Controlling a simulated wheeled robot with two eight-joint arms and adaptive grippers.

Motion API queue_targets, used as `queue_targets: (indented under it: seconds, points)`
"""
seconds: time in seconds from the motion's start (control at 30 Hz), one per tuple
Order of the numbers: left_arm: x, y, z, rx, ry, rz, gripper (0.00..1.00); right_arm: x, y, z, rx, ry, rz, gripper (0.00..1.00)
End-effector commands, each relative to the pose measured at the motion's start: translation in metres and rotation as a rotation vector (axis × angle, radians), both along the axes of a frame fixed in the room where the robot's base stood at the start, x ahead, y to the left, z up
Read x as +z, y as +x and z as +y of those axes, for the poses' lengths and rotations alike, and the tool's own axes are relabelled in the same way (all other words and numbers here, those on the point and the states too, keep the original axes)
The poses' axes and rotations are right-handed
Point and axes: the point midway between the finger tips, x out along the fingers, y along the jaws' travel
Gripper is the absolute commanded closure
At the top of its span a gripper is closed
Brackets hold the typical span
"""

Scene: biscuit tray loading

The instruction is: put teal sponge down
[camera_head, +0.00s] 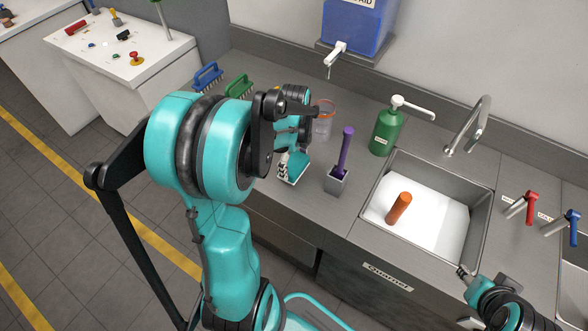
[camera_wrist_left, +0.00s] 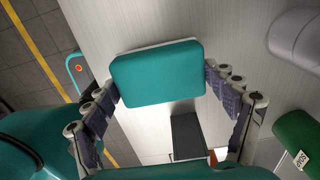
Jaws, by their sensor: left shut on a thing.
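The teal sponge (camera_head: 294,172) has a pale layer on one side. My left gripper (camera_head: 283,160) is shut on it near the counter's front edge, left of the grey holder (camera_head: 337,181). In the left wrist view the sponge (camera_wrist_left: 158,76) sits between the two fingers, its broad teal face towards the camera. I cannot tell whether it touches the counter (camera_head: 265,128). My right gripper (camera_head: 463,273) is at the lower right, in front of the sink; its fingers are too small to read.
A purple-handled tool (camera_head: 345,150) stands in the holder. A clear cup (camera_head: 323,122) with an orange rim is behind the left gripper. Blue (camera_head: 207,77) and green (camera_head: 238,87) brushes lie at the left. A green soap bottle (camera_head: 384,133) stands by the sink (camera_head: 482,215), where an orange cylinder (camera_head: 398,208) lies.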

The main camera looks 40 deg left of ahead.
Motion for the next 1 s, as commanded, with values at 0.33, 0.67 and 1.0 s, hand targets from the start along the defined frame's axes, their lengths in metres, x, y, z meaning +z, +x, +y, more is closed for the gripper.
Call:
queue_targets:
  seconds: [0.33, 0.67, 1.0]
  points:
    - [-0.028, 0.000, 0.000, 0.000, 0.000, 0.000, 0.46, -0.009, 0.000, 0.000, 0.000, 0.000, 0.000, 0.60]
    - [-0.028, 0.000, 0.000, 0.000, 0.000, 0.000, 0.00, -0.009, 0.000, 0.000, 0.000, 0.000, 0.000, 0.60]
    - [-0.012, 0.000, 0.000, 0.000, 0.000, 0.000, 0.00, -0.003, 0.000, 0.000, 0.000, 0.000, 0.000, 0.60]
